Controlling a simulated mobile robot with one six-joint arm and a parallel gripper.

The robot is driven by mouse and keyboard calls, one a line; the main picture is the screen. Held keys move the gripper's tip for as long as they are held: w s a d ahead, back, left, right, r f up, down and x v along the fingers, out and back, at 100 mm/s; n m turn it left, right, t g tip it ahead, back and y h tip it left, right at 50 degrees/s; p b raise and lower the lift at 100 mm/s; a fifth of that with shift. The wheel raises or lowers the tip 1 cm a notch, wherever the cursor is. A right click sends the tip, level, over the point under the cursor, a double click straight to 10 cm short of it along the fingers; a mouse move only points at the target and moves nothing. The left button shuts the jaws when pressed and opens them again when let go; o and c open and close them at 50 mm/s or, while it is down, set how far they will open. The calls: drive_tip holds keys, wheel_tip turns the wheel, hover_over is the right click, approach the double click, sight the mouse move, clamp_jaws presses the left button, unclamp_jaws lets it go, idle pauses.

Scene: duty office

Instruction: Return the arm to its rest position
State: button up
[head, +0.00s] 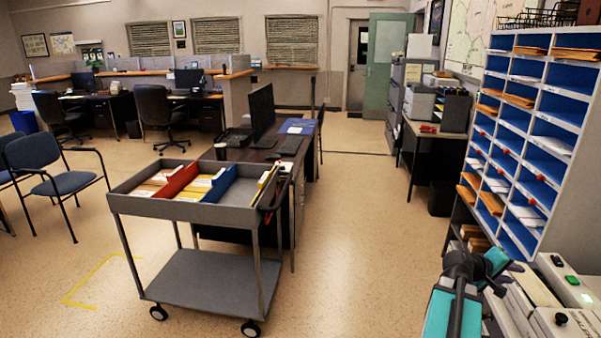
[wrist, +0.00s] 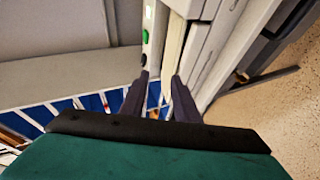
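My arm (head: 455,305) is at the lower right of the head view, with teal and black links, in front of the mail sorter. My gripper (wrist: 159,80) shows in the wrist view with its two dark fingers apart. No object shows between them; the blue and white sorter is visible through the gap. In the head view the gripper is small and partly hidden among the arm links and machines.
White machines with green buttons (head: 567,280) stand close beside my arm. The mail sorter (head: 541,165) with blue slots rises behind it. A grey cart (head: 215,280) with folders stands left of centre. Open floor (head: 355,250) lies between cart and sorter.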

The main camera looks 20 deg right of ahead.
drive_tip(key=w+a+f+n+t+y, duration=0.1)
drive_tip(key=w+a+f+n+t, duration=0.25)
drive_tip(key=w+a+f, duration=1.05)
drive_tip(key=w+a+f+n+y, duration=0.1)
drive_tip(key=w+a+f+y, duration=0.15)
drive_tip(key=a+f, duration=0.55)
drive_tip(key=w+a+f+n+y, duration=0.1)
drive_tip(key=w+a+f+n, duration=0.15)
drive_tip(key=a+f, duration=0.55)
drive_tip(key=s+a+f+g+y, duration=0.1)
drive_tip(key=s+a+f, duration=0.2)
drive_tip(key=a+f, duration=0.3)
drive_tip(key=s+a+f+g+y, duration=0.1)
drive_tip(key=s+a+f+y, duration=0.2)
drive_tip(key=a, duration=0.5)
drive_tip(key=s+a+f+g, duration=0.1)
drive_tip(key=s+a+f, duration=0.2)
drive_tip(key=a+f, duration=0.35)
drive_tip(key=s+a+f+m+g+y, duration=0.1)
drive_tip(key=s+a+f+g+y, duration=0.1)
drive_tip(key=s+a, duration=0.5)
drive_tip(key=s+a+f+m+g+y, duration=0.1)
drive_tip(key=s+a+m+g+y, duration=0.1)
drive_tip(key=s+a, duration=0.5)
drive_tip(key=shift+s+a+f, duration=0.25)
drive_tip(key=shift+a+f, duration=0.1)
drive_tip(key=shift+a, duration=0.2)
drive_tip(key=shift+d+y, duration=0.15)
drive_tip(key=shift+y, duration=0.1)
